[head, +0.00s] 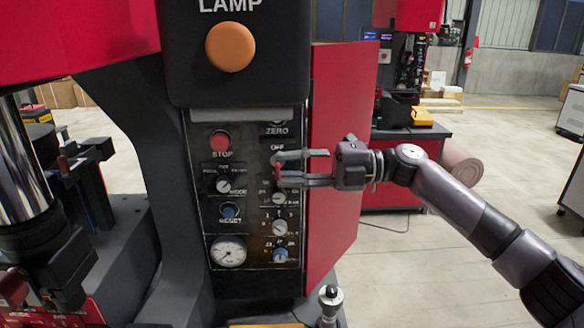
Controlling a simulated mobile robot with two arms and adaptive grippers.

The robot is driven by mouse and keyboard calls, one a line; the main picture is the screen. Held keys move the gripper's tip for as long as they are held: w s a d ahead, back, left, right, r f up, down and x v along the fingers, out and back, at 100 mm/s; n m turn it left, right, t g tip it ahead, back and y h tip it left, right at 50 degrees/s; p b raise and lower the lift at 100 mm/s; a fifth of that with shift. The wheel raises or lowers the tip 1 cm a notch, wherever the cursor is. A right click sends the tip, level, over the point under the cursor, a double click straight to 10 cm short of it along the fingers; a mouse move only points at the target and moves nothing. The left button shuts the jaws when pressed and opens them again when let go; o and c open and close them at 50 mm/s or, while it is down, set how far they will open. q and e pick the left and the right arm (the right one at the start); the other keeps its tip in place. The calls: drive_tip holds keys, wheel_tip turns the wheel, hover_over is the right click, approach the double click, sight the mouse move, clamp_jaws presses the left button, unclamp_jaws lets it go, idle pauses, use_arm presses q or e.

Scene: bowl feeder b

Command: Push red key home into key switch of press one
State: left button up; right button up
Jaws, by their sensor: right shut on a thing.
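The control panel (253,190) of the red and black press faces me, and the key switch of press one is on its right column under an "OFF" label. My right gripper (281,168) reaches in from the right at this switch and is shut on the red key. Only a little red of the key (277,161) shows between the fingertips. The fingers cover most of the switch, and I cannot tell how deep the key sits. My left gripper is not in view.
A red STOP button (220,141), several knobs and a pressure gauge (228,252) are close by on the panel. An open red door (332,230) stands just right of the panel, behind my gripper. An orange lamp (230,47) is above. The floor at right is mostly free.

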drive_tip(key=shift+w+r, duration=0.1)
drive_tip(key=shift+w, duration=0.45)
idle(1.9)
drive_tip(key=o, duration=1)
